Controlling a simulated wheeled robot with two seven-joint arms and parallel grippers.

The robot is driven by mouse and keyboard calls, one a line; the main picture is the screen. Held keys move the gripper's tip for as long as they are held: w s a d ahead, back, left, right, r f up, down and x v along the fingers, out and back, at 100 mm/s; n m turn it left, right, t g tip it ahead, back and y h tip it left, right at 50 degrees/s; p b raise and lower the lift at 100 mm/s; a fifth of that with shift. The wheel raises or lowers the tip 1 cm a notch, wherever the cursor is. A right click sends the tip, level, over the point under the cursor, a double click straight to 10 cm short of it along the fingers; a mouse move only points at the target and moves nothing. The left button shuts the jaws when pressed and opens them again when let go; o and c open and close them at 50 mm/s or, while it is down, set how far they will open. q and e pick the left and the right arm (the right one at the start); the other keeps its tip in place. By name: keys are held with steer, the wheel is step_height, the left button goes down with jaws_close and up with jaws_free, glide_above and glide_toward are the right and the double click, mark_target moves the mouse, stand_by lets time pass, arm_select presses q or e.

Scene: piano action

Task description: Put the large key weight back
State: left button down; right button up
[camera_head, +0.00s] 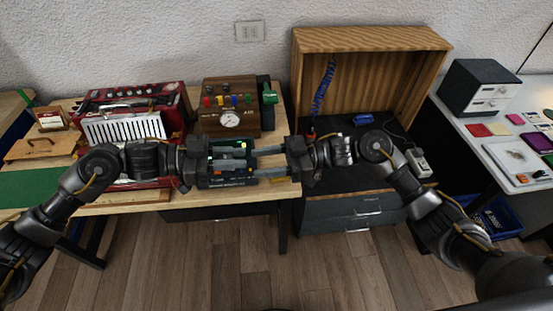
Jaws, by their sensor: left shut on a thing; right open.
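My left gripper (246,158) reaches in from the left over a dark case (226,183) at the front of the wooden bench. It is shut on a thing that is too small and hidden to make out. My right gripper (258,162) comes in from the right, open, with its two fingers apart and pointing left. The two grippers face each other closely above the case. The case has pale lettering on its front and small green and yellow parts inside. The fingers hide much of its inside. I cannot pick out the large key weight for certain.
A red accordion (132,94) and a wooden box with a gauge (229,119) stand behind on the bench (160,199). An open wooden cabinet (366,40) with a blue coiled hose (323,86) stands right of them. A white table (482,130) is at far right.

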steer(key=a, duration=0.9)
steer(key=shift+s, duration=0.3)
jaws_close()
arm_select(q)
steer(key=c, duration=1.2)
jaws_free()
steer(key=shift+o, duration=0.2)
steer(key=shift+a, duration=0.15)
